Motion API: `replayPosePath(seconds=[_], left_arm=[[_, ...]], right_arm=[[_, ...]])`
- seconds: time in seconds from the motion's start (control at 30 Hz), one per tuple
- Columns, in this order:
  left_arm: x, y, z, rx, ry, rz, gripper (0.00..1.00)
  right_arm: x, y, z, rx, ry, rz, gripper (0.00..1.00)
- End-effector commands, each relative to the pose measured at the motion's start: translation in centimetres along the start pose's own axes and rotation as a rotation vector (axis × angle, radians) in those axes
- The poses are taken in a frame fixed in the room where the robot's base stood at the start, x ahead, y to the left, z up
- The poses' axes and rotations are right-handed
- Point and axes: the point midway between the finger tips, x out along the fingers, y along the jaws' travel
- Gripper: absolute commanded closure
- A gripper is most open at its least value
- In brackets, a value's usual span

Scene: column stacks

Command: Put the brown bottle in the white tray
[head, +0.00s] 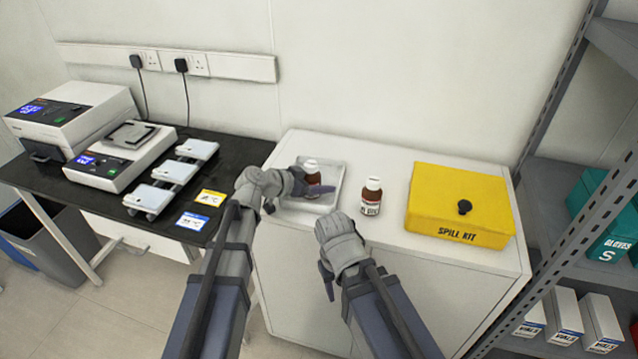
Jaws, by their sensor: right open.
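A brown bottle (312,178) with a white cap is at the white tray (296,204), on the white cabinet. My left gripper (311,185) is at this bottle, with one finger in front of its lower part. Whether the fingers press on it or only surround it is hard to tell, as is whether its base touches the tray. A second brown bottle (371,197), with a white cap and a white label, stands upright on the cabinet just right of the tray. My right gripper (327,280) is open and empty, low in front of the cabinet.
A yellow spill kit box (455,190) lies on the cabinet (400,241) at the right. A grey shelf post (575,235) rises beyond it. A black bench (240,155) with lab devices stands at the left. The cabinet top between bottle and spill kit is a narrow clear strip.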

Motion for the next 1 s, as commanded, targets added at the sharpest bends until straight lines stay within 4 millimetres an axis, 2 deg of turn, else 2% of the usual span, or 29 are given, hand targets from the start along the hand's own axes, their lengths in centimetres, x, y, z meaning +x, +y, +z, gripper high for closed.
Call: replayPosePath(seconds=[0.37,0.47,0.8,1.0], left_arm=[[-0.3,0.0,-0.5,0.000,0.000,0.000,0.22],[-1.7,0.1,-0.6,-0.002,0.000,-0.001,0.22],[-8.7,0.1,-0.6,-0.002,0.000,-0.002,0.22],[-11.3,0.1,-0.5,-0.002,0.000,-0.002,0.22]], right_arm=[[-0.6,0.1,0.0,0.000,0.000,0.000,0.50],[-1.3,0.1,0.1,0.000,0.000,0.000,0.50],[-4.7,0.5,0.3,0.001,0.000,0.000,0.50],[-5.8,0.6,0.3,0.001,0.000,0.000,0.50]])
